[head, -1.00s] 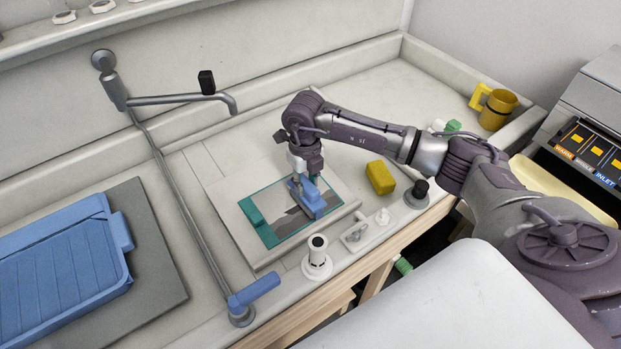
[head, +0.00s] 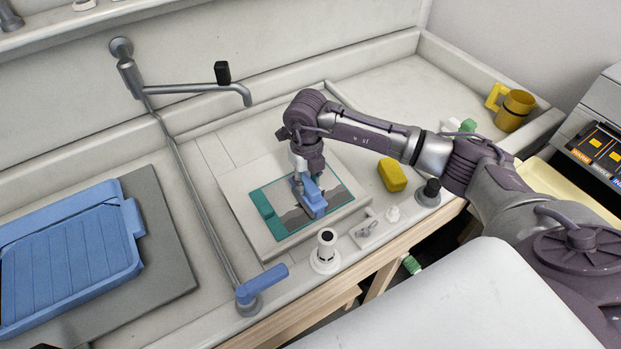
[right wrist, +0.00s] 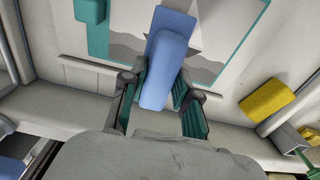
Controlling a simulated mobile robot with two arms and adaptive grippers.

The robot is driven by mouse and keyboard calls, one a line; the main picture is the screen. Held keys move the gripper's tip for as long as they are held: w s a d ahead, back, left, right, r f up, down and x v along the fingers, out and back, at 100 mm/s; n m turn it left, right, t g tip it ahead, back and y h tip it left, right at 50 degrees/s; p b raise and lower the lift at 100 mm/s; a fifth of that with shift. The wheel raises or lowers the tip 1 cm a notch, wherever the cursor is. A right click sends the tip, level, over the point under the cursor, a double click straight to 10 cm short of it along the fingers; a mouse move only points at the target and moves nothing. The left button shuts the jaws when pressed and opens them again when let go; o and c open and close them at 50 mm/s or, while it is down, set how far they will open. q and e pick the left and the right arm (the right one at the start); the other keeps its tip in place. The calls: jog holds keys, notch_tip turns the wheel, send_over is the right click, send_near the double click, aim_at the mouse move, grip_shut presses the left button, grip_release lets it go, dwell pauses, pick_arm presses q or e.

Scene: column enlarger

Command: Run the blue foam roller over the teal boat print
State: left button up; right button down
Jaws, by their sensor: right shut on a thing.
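The teal-bordered print (head: 338,190) with grey shapes lies on a pale board (head: 240,205) in the sink; it also shows at the top of the right wrist view (right wrist: 225,62). A teal block (head: 263,205) sits at its left end. The blue foam roller (head: 313,203) is over the middle of the print, seemingly touching it; the wrist hides part of it. My right gripper (head: 302,176) points down and is shut on the roller. In the right wrist view, the fingers stand on both sides of the blue roller (right wrist: 165,65).
A yellow sponge (head: 392,175) lies right of the board. A white-and-black knob (head: 326,250) and a blue-handled tap (head: 262,285) stand along the front edge. A blue ribbed tray (head: 70,255) is at left, a yellow mug (head: 514,110) at back right.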

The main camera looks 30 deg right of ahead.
jog(key=a, duration=0.3)
jog(key=shift+s, duration=0.1)
dwell(0.3)
notch_tip(320, 180, up, 5)
jog(key=p, duration=0.3)
dwell(0.4)
jog(key=shift+r, duration=0.1)
dwell(0.8)
